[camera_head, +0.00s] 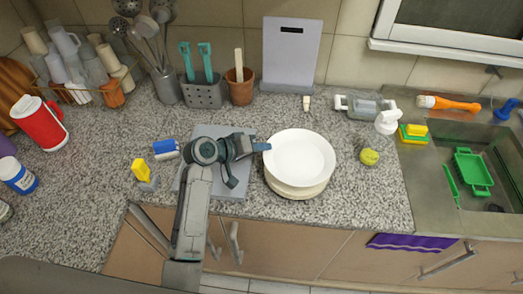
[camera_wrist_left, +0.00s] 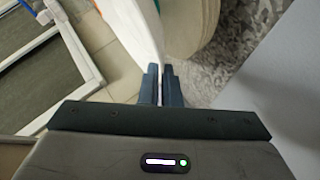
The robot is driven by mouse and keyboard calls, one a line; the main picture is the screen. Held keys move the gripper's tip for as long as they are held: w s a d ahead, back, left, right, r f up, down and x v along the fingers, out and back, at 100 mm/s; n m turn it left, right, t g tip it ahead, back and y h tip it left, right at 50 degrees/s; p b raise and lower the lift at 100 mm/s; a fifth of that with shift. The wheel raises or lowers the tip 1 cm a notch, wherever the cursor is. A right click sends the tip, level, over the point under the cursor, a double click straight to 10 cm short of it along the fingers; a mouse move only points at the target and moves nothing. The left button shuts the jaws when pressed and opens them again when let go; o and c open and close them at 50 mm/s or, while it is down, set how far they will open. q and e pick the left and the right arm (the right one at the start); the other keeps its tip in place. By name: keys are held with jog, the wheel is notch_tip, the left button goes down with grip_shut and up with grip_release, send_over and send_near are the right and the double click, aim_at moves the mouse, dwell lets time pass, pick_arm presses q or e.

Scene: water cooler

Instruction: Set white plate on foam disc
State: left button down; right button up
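The white plate (camera_head: 300,155) is over the beige foam disc (camera_head: 296,191) on the counter, and the disc's front edge shows below the plate. My left gripper (camera_head: 263,146) is at the plate's left rim. In the left wrist view its two fingers (camera_wrist_left: 160,85) are close together with the rim of the white plate (camera_wrist_left: 147,35) between them. The foam disc (camera_wrist_left: 192,22) is right beside the plate there. I cannot tell whether plate and disc touch. The plate hides most of the disc. My right gripper is not in view.
A grey board (camera_head: 238,184) lies under my left arm. A yellow-green ball (camera_head: 369,157) is right of the plate. A blue sponge (camera_head: 165,148) and a yellow one (camera_head: 141,170) are at left. A brown pot (camera_head: 240,90) stands behind; the sink (camera_head: 450,205) is at right.

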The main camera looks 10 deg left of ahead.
pick_arm(q)
jog(key=shift+r, duration=0.1)
jog(key=c, duration=1.6)
grip_release()
jog(key=shift+c, duration=0.2)
jog(key=b+v, duration=0.2)
jog(key=v, duration=1)
jog(key=shift+b, duration=0.4)
